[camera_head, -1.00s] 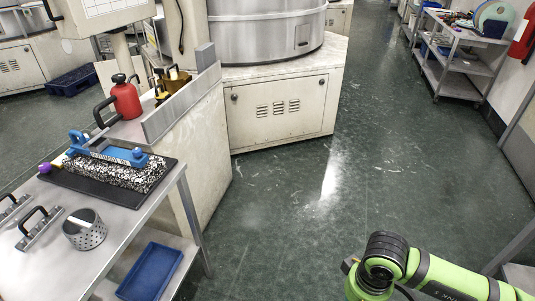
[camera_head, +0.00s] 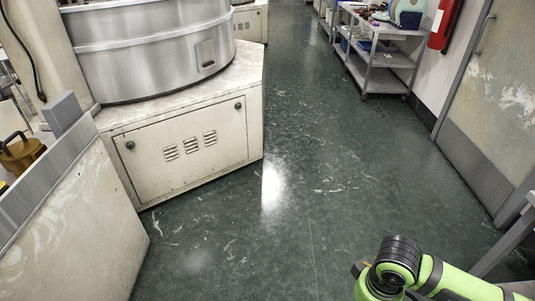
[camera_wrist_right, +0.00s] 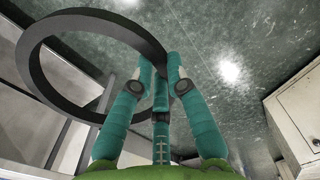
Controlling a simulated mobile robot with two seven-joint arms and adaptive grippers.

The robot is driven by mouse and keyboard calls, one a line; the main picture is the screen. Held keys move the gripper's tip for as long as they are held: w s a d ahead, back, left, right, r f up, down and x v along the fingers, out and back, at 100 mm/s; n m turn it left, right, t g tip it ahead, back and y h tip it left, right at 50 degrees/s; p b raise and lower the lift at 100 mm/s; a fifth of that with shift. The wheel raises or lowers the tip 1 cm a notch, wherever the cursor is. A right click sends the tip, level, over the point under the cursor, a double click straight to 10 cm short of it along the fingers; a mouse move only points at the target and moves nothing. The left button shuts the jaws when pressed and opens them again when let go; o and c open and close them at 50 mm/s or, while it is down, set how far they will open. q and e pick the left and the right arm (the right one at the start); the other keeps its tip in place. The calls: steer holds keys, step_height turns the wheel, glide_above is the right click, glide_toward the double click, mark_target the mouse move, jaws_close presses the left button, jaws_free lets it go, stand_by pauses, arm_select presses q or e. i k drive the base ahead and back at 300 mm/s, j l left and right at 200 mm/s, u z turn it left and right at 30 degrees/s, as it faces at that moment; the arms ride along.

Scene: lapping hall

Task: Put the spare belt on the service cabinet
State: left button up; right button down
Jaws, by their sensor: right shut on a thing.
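The spare belt is a dark, stiff-looking loop (camera_wrist_right: 128,31) in the right wrist view. My right gripper (camera_wrist_right: 158,66) is shut on one side of it, and the loop extends to the left of the teal fingers, clear of the floor. In the head view only my green right arm shows at bottom right; its gripper and the belt are out of sight there. A cream cabinet with louvres and round knobs (camera_head: 188,145) stands left of centre under a big metal drum. I cannot tell whether it is the service cabinet. My left gripper is not in view.
A grey trolley (camera_head: 375,62) with several items stands at the far right, beside a red extinguisher (camera_head: 444,25) and a door (camera_head: 490,110). A pale machine side (camera_head: 75,235) is close at left. The green floor (camera_head: 290,170) between is clear.

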mark_target(52, 135)
steer(key=i+u, duration=0.25)
steer(key=i, duration=0.2)
steer(key=i+l+u, duration=0.1)
steer(key=i+u, duration=0.2)
steer(key=i, duration=0.15)
steer(key=i+l+u, duration=0.25)
steer(key=i, duration=0.2)
steer(key=i+u, duration=0.25)
steer(key=u, duration=0.15)
steer(key=i+l+u, duration=0.1)
steer(key=i+u, duration=0.15)
steer(key=u, duration=0.2)
steer(key=i+l+u, duration=0.2)
steer(key=u, duration=0.2)
steer(key=i+l+u, duration=0.25)
steer(key=u, duration=0.15)
